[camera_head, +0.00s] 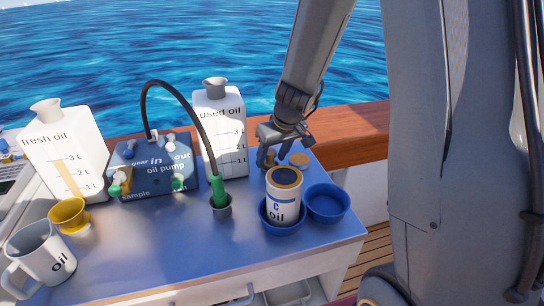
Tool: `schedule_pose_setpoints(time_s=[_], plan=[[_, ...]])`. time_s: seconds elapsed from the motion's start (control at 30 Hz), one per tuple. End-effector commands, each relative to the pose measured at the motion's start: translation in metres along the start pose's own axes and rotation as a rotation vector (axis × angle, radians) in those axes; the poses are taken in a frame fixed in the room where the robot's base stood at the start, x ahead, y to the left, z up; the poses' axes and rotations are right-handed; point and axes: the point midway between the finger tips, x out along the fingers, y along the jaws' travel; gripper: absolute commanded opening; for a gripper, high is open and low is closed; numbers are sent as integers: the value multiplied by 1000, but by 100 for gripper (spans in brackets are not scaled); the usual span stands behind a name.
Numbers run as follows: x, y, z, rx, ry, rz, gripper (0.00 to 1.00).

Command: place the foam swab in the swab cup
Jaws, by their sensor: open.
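My gripper (278,152) is open and points down over the back right of the metal worktop, behind the white can marked "C oil". Small tan and brown round pieces lie beneath and beside it; one tan disc (300,159) is to its right. I cannot tell whether any of these is the foam swab, or whether the gripper touches one. No cup is clearly marked as the swab cup. A yellow cup (68,216) stands at the left, and a small dark cup (221,208) holds the green end of a black hose.
The "C oil" can (284,205) stands in a blue bowl; an empty blue bowl (327,203) is right of it. Behind are the oil pump (150,170), fresh oil jug (65,150) and used oil jug (222,130). A mug (40,260) is front left. The worktop's front middle is clear.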

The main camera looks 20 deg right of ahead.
Motion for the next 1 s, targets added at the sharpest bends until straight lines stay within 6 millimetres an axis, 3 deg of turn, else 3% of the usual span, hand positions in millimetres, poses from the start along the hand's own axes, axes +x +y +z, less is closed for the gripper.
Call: schedule_pose_setpoints(time_s=[0.17,0.6,0.8,1.0], plan=[[-13,0,-2,-1,3,0,50],[-98,0,-2,-2,3,2,50],[-118,0,-2,0,2,1,50],[-123,0,-1,1,0,0,50]])
